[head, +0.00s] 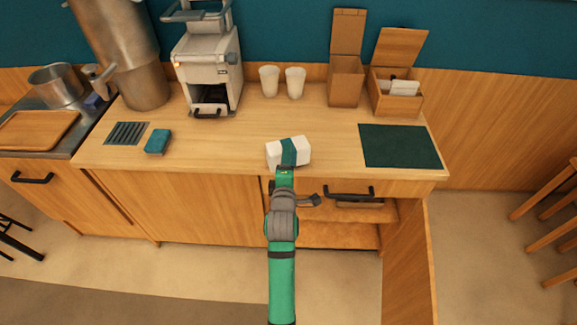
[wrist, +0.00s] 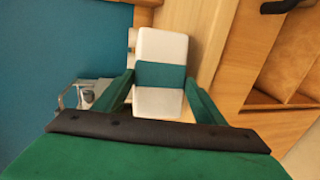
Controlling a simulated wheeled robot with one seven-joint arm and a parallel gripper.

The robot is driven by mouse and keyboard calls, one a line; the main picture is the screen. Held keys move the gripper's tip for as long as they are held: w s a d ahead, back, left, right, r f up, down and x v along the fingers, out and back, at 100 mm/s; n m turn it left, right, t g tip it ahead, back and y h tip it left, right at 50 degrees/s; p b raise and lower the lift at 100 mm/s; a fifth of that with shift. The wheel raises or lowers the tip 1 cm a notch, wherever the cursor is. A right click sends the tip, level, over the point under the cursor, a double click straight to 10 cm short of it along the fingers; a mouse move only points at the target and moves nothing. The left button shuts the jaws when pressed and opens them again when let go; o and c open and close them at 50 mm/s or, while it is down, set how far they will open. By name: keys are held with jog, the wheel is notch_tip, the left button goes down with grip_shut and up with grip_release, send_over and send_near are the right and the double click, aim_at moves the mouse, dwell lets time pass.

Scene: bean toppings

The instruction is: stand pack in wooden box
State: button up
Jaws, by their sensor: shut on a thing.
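A white pack with a teal band (head: 288,153) is near the counter's front edge, lying with its long side across the picture. My gripper (head: 286,168) is shut on it from the front. In the wrist view the pack (wrist: 160,45) sits between the two green fingers of my gripper (wrist: 160,88). I cannot tell whether the pack touches the counter. A low wooden box (head: 395,108) with its lid up stands at the back right and has white items inside. A taller, narrow brown box (head: 345,88) with its lid raised stands left of it.
A dark green mat (head: 399,146) lies in front of the boxes. Two white cups (head: 282,82), a coffee machine (head: 207,72) and a metal urn (head: 135,60) line the back. A blue sponge (head: 158,141) lies left. A cabinet door (head: 405,265) hangs open below.

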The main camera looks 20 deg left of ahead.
notch_tip(320, 180, down, 3)
jog(key=shift+w+d, duration=0.1)
jog(key=shift+w, duration=0.05)
jog(key=o, duration=1.6)
jog(key=shift+s+a, duration=0.2)
jog(key=shift+d, duration=0.1)
